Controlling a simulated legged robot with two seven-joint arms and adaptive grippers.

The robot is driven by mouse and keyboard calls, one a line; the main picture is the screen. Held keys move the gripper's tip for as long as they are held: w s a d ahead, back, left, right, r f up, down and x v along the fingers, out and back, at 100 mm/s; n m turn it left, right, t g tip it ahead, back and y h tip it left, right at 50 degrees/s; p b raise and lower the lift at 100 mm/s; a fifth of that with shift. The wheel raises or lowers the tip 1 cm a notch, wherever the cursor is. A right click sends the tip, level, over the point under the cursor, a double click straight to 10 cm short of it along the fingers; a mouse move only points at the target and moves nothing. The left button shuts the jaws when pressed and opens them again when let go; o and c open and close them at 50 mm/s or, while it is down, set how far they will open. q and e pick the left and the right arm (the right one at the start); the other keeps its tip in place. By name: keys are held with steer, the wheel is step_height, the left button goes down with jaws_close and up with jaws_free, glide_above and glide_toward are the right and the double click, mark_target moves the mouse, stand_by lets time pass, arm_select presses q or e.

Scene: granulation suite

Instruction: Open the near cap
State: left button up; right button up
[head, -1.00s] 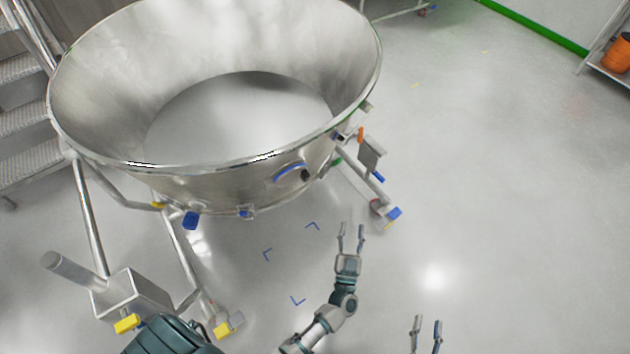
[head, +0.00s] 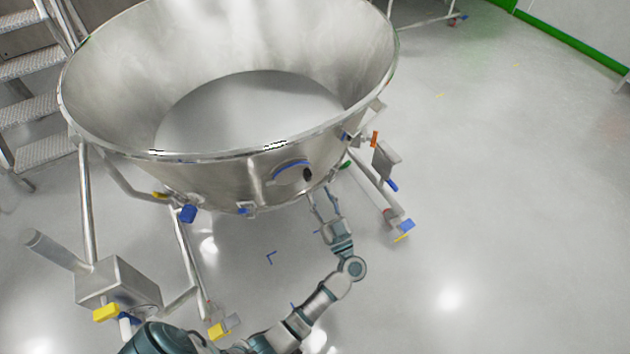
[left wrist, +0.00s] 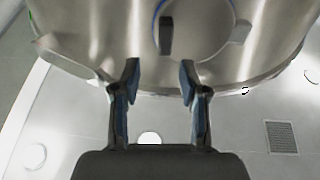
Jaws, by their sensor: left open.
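The near cap (head: 290,175) is a round metal cover on the outer wall of the large steel bowl (head: 215,180), with a blue edge along its top. A dark handle (head: 307,174) sits at its right side in the head view. In the left wrist view the cap (left wrist: 200,30) is at the top, with the dark handle (left wrist: 166,36) upright on its left part. My left gripper (head: 319,190) is open and empty, just below and right of the cap in the head view. Its fingertips (left wrist: 159,68) point at the bowl, below the handle, apparently apart from it. My right gripper is out of view.
The bowl stands on tubular legs with blue and yellow wheel pedals (head: 224,327). An orange-tipped fitting (head: 374,139) and a grey box (head: 385,160) are right of the cap. Metal steps (head: 40,110) are at the left. The floor at the right is clear.

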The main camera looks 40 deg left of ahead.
mark_target(310, 178)
arm_select(q)
steer(key=x, duration=0.3)
steer(key=f+x, duration=0.1)
steer(key=x, duration=0.1)
steer(key=shift+s+a+r, duration=0.1)
steer(key=shift+s+a, duration=0.05)
steer(key=shift+a, duration=0.85)
steer(key=shift+d+r, duration=0.15)
steer(key=shift+d, duration=0.4)
steer(key=shift+c, duration=0.5)
steer(key=shift+d+r, duration=0.1)
steer(key=shift+d, duration=0.15)
steer(key=c, duration=0.4)
steer(key=shift+d, duration=0.1)
jaws_close()
steer(key=shift+a+r, duration=0.1)
steer(key=shift+a, duration=0.25)
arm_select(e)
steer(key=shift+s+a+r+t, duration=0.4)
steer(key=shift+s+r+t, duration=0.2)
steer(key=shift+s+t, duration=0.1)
